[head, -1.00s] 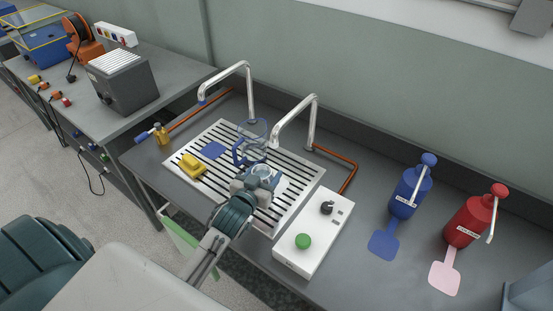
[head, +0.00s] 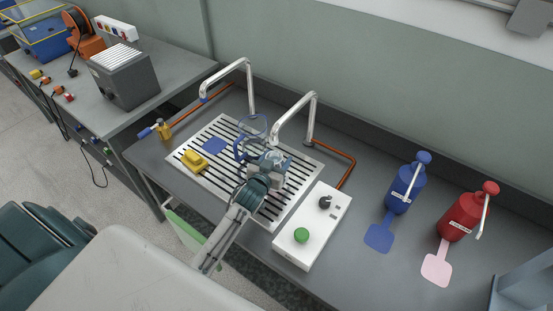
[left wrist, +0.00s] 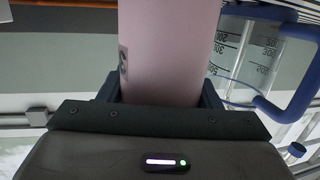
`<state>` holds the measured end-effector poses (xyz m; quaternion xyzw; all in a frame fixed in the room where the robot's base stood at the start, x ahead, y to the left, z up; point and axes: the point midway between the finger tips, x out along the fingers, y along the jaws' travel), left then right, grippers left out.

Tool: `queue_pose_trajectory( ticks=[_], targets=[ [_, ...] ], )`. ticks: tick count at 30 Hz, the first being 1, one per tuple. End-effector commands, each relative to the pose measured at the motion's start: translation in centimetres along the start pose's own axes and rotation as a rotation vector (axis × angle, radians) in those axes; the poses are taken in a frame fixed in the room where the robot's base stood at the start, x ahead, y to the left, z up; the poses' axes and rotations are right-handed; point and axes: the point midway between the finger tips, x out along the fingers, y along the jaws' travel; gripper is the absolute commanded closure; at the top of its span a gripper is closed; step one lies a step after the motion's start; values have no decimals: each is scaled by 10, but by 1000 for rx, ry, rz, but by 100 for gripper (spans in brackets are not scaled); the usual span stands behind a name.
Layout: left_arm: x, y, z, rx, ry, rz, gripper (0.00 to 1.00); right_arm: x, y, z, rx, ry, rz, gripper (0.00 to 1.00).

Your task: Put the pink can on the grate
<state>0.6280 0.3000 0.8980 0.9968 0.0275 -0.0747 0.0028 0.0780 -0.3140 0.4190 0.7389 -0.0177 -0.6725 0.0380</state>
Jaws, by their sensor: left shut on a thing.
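The pink can (left wrist: 168,50) stands out in the left wrist view, where its smooth side rises between the fingers of my left gripper (left wrist: 160,98). The gripper is shut on it. In the head view my left gripper (head: 267,160) is over the right part of the slotted white grate (head: 312,165); the can is hidden or too small to make out there. I cannot tell whether the can touches the grate. My right gripper is not in view.
A clear jug with a blue handle (head: 240,150) stands close beside the gripper; its graduations show in the wrist view (left wrist: 245,50). Two curved taps (head: 312,110) stand behind. A yellow object (head: 194,160) and a blue pad (head: 214,146) are on the grate's left. A white control box (head: 315,225) is right.

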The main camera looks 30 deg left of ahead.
Motion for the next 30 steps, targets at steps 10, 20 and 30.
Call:
queue_pose_trajectory(
  ticks=[10,20,30],
  targets=[
    [0,0,2,1,-1,0,20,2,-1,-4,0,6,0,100],
    [-12,0,3,1,-2,0,20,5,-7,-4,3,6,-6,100],
    [-80,0,4,2,-2,0,20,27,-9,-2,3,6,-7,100]
  ],
)
